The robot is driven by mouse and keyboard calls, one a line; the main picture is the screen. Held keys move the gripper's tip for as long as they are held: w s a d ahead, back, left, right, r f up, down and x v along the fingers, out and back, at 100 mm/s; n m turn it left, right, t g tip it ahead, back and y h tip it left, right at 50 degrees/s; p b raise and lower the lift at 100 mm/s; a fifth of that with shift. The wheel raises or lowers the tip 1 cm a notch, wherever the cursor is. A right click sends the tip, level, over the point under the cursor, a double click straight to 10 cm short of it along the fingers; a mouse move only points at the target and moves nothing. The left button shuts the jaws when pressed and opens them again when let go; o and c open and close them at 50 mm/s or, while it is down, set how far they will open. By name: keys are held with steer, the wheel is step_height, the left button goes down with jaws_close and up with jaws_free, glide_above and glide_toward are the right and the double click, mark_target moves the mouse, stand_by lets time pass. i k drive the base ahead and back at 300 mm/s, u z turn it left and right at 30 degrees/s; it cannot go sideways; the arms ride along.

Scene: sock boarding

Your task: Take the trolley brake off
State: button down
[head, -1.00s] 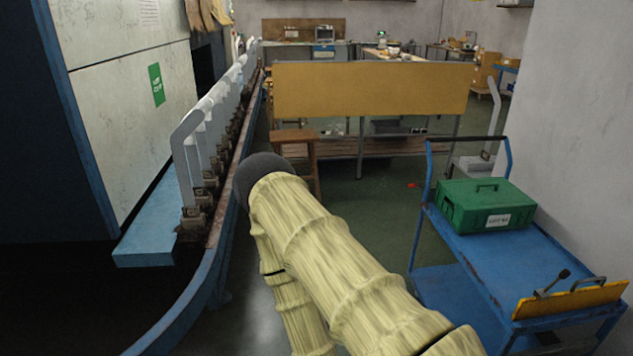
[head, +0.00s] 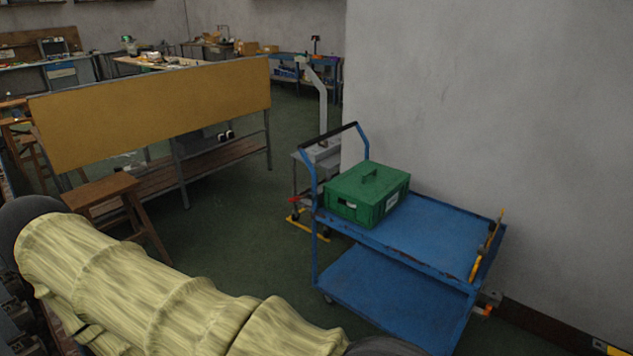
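The blue trolley (head: 430,232) has two decks and stands right of centre in the head view, beside the grey wall. Its black-gripped push handle (head: 331,137) rises at its far left end. A yellow panel (head: 488,243) stands nearly edge-on at its right end, with small dark fittings. A small orange-tipped part (head: 486,310) sticks out low at that end, on a grey bracket; I cannot tell whether it is the brake. A green box (head: 367,194) sits on the top deck. My gripper is not in view; only my sleeved arm crosses the lower left, apart from the trolley.
A large yellow-brown board (head: 155,113) on a bench frame stands at the left. A wooden stool (head: 108,195) is in front of it. A grey stand with a yellow base (head: 308,226) is behind the trolley. Open green floor (head: 235,235) lies between my arm and the trolley.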

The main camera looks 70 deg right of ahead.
mark_target(310, 196)
steer(key=z, duration=0.7)
steer(key=i, duration=1)
steer(key=z, duration=0.7)
